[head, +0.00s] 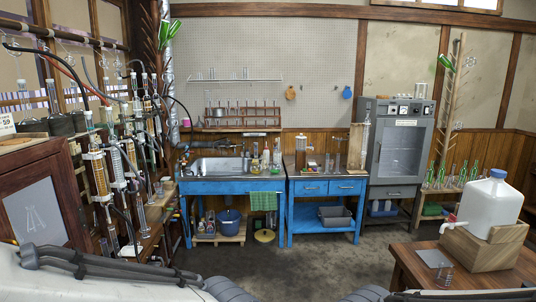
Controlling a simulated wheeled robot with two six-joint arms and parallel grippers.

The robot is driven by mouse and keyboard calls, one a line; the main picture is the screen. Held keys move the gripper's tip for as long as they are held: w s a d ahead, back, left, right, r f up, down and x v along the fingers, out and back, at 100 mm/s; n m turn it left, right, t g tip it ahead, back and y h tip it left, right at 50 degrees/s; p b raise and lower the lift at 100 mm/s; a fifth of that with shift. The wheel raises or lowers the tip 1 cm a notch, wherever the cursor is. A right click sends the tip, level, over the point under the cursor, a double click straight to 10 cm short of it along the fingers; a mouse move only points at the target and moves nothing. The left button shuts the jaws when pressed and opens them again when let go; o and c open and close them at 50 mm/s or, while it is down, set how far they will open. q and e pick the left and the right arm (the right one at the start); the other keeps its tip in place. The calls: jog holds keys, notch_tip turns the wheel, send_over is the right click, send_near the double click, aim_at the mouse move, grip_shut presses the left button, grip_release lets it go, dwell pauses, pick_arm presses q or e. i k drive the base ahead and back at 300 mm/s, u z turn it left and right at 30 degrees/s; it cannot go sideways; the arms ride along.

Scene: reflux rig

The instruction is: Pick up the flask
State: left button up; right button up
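No single flask stands out as the one named. Several small glass vessels (265,159), some with yellowish contents, stand at the right end of the blue sink bench (230,186) by the back wall. Clear glassware (445,273) stands on the wooden table at the front right, too small to tell its kind. A panel on the brown cabinet (32,212) at left bears a drawing of flasks. Neither of my grippers is in view; only parts of my own body show along the bottom edge.
A dense glass reflux rig (97,172) with hoses fills the left side. A blue drawer bench (326,187) and grey oven cabinet (401,145) line the back. A white jug (490,203) with a tap sits on a wooden stand at right. The middle floor (270,262) is clear.

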aim_at(275, 168)
jog(key=u, duration=0.1)
jog(key=i, duration=3)
jog(key=u, duration=0.15)
